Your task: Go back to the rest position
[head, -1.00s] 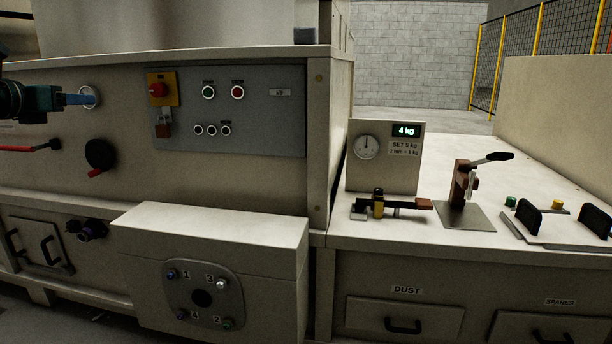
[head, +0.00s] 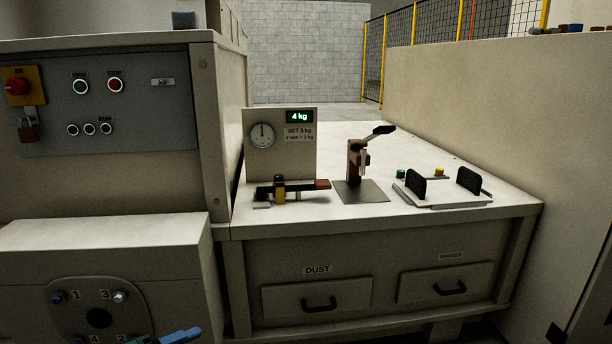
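The blue fingers of a gripper, which looks like my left gripper (head: 178,336), show at the bottom edge of the head view. They point to the right, in front of the lower edge of the round numbered plate (head: 133,311) on the pale box. Most of this gripper and its arm is cut off by the picture edge. I cannot tell whether its fingers are open or shut. Nothing is visibly held. My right gripper is not in view.
The cabinet with a control panel (head: 128,115) stands at left. A tall pale wall (head: 480,100) bounds the right.

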